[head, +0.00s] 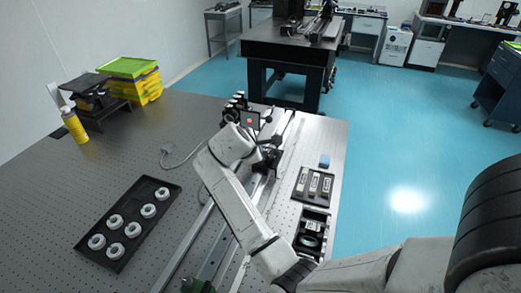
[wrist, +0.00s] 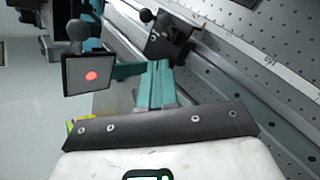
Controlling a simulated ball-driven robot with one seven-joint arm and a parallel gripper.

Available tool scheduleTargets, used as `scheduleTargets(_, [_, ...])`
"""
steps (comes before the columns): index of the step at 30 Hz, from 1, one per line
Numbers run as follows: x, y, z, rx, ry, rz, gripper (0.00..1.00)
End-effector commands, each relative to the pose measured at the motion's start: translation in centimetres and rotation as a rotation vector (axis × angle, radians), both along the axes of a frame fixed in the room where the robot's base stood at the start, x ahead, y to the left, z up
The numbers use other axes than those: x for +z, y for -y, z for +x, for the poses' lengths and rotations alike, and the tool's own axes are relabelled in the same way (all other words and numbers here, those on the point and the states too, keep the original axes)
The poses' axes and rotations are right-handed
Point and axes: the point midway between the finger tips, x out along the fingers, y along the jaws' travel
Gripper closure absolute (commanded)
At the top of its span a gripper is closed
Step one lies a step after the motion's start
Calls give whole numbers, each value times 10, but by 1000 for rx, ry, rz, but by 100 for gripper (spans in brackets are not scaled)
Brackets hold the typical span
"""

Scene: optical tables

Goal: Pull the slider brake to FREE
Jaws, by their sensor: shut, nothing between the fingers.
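The slider (head: 268,160), a dark carriage on the long metal rail, stands in the middle of the head view, partly behind my arm. In the wrist view the dark slider block (wrist: 168,38) is at upper centre, with black ball knobs on it. Which knob is the brake, and any FREE marking, I cannot make out. My gripper (wrist: 157,68) shows as teal fingers, shut and empty, pointing at the slider and close below it. I cannot tell whether they touch. In the head view the fingers are hidden by my arm.
The rail (head: 203,232) runs along the perforated table. A tray of white rings (head: 100,243) lies left; a dark tray (head: 314,186) lies right.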

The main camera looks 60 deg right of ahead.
Motion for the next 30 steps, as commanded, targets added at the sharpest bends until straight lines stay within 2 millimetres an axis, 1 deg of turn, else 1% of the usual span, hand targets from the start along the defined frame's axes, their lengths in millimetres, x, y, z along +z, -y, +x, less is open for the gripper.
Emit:
scheduleTargets(3, [11,-13,-3,0,1,-1,100])
scheduleTargets(9, [20,-23,-6,0,0,1,100])
scheduleTargets(30, [21,-24,-7,-1,-1,2,100])
